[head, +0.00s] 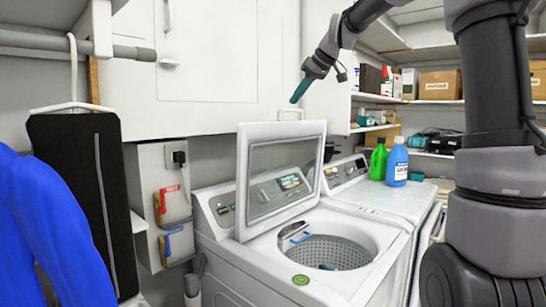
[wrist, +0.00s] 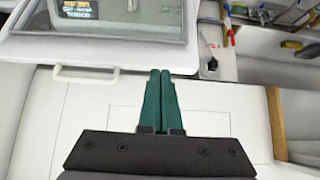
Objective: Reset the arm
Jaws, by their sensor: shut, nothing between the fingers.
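My arm rises from the right side of the head view and reaches left across the top. My gripper (head: 301,90) has green fingers and is held in the air in front of the white cabinet, above the washing machine. In the wrist view my gripper (wrist: 161,75) has its two green fingers together, with nothing between them. The fingertips point toward the raised washer lid (wrist: 110,47). I cannot tell how far they are from the cabinet behind.
A top-loading washing machine (head: 300,269) stands below with its lid (head: 281,182) open. Green (head: 378,158) and blue (head: 397,163) bottles stand on the machine beside it. Shelves with boxes (head: 440,84) are at the right. A hanging rail (head: 70,43) with clothes is at the left.

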